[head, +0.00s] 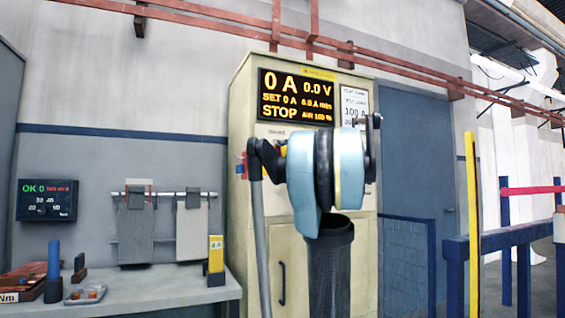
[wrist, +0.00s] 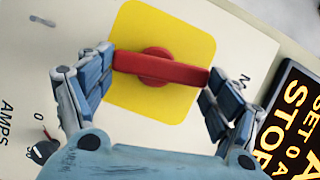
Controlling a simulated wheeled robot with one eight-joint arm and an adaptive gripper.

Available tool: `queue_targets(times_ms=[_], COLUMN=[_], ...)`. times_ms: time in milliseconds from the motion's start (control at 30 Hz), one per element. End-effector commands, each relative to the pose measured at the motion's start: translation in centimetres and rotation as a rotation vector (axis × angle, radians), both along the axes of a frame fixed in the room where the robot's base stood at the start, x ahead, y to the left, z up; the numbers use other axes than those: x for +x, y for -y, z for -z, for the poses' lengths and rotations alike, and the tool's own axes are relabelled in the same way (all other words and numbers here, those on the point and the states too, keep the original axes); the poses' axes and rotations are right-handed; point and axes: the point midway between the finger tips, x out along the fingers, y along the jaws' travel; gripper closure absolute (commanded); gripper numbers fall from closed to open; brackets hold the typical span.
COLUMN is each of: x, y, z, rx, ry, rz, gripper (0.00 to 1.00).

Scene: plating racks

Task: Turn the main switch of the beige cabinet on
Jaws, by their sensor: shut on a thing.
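The beige cabinet (head: 365,250) stands straight ahead in the head view, with my arm across its front. Its main switch is a red bar handle (wrist: 158,68) on a yellow square plate (wrist: 190,35) in the wrist view. My gripper (wrist: 160,69) is shut on the red handle, with one blue-grey finger at each end of the bar. The bar lies nearly level across the wrist picture. In the head view my arm hides most of the switch and gripper. The cabinet's display (head: 296,96) reads 0 A, 0.0 V and STOP, and its edge shows in the wrist view.
A small knob (wrist: 42,151) marked AMPS sits near the switch. A bench (head: 150,290) with tools is at left, below a wall meter (head: 47,200). A blue door (head: 415,160), a yellow post (head: 472,220) and blue railings (head: 490,243) are at right.

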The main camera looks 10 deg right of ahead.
Motion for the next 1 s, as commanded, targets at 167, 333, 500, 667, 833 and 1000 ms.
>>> queue_targets(times_ms=[167,333,500,667,833,1000], x=[0.02,0.01,0.01,0.01,0.01,0.01], y=[0.16,0.18,0.2,0.19,0.18,0.19], z=[0.4,0.48,0.53,0.57,0.59,0.6], rx=[0.093,0.153,0.183,0.192,0.191,0.19], ry=[-0.025,-0.04,-0.047,-0.05,-0.05,-0.05], rz=[0.003,0.002,0.002,0.002,0.003,0.003], gripper=[0.41,0.41,0.41,0.41,0.41,0.06])
